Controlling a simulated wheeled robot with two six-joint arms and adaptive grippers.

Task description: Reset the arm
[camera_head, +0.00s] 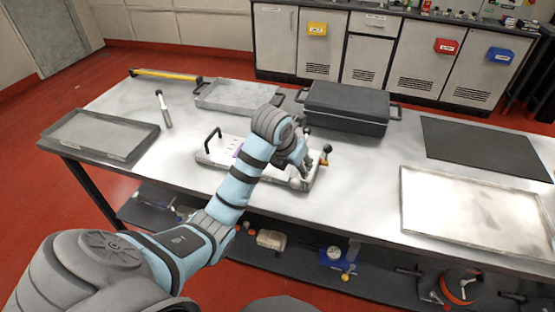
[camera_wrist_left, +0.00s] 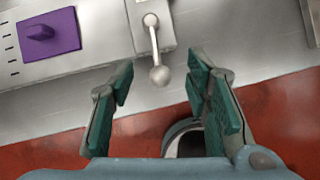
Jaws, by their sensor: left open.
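My left arm reaches in from the left to a white device (camera_head: 218,156) in the middle of the table. My left gripper (camera_head: 304,170) is at the device's right end. In the left wrist view my left gripper (camera_wrist_left: 161,72) is open, its green-padded fingers spread apart. A metal lever with a ball end (camera_wrist_left: 158,74) appears between the fingers, not gripped; how close it is to them in depth is unclear. A purple switch (camera_wrist_left: 48,33) is on the device, left of the lever. The arm hides part of the device in the head view. My right gripper is not in view.
A dark case (camera_head: 345,107) and a grey tray (camera_head: 236,95) stand behind the device. Another tray (camera_head: 100,136) is at the left. A dark mat (camera_head: 485,147) and a large metal tray (camera_head: 475,210) lie at the right. A shelf with tools is below the tabletop.

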